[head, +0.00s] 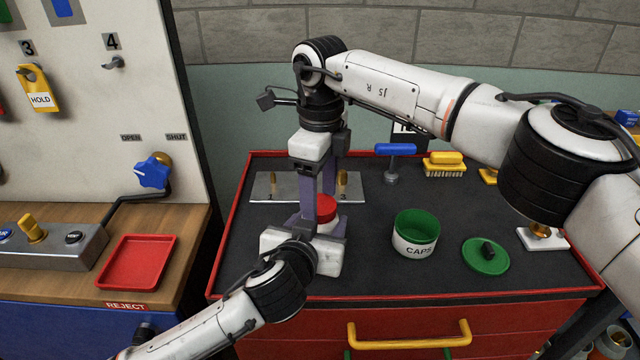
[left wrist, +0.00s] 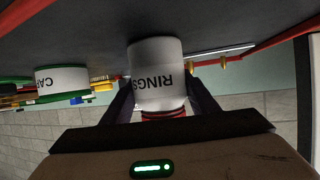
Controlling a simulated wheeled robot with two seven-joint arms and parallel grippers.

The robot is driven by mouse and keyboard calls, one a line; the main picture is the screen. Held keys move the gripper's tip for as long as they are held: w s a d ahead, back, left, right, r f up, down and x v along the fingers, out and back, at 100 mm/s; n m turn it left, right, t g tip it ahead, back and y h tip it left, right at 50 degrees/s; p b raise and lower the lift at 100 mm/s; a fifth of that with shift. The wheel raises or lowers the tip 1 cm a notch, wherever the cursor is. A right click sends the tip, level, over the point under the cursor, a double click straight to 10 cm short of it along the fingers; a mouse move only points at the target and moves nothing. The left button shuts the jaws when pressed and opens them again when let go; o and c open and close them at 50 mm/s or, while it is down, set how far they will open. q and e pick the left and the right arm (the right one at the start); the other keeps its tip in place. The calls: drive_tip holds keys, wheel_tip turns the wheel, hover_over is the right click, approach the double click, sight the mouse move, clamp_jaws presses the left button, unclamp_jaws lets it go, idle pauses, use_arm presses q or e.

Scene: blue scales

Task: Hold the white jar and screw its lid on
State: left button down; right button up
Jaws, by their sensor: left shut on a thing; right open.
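The white jar (left wrist: 157,72), labelled RINGS, shows upside down in the left wrist view, between the fingers of my left gripper (left wrist: 152,103). My left gripper is shut on it. A banded red part shows at its mouth end. In the head view the red lid (head: 326,206) is at the jar's top, and my left gripper (head: 318,230) hides most of the jar. My right gripper (head: 319,208) points down from above, open, its fingers around or just beside the lid. I cannot tell whether the lid is fully seated.
A green-rimmed CAPS jar (head: 415,240) and a green lid (head: 486,256) lie to the right on the dark bench top (head: 380,275). A metal plate (head: 262,187) is behind the grippers. A blue-handled tool (head: 395,150) and yellow brush (head: 444,166) stand farther back. A red tray (head: 137,262) is at left.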

drive_tip(key=shift+c, duration=0.2)
drive_tip(key=c, duration=1)
drive_tip(key=m, duration=0.5)
drive_tip(key=shift+c, duration=0.3)
drive_tip(key=o, duration=1.3)
drive_tip(key=shift+c, duration=0.2)
wheel_tip(320, 180, up, 12)
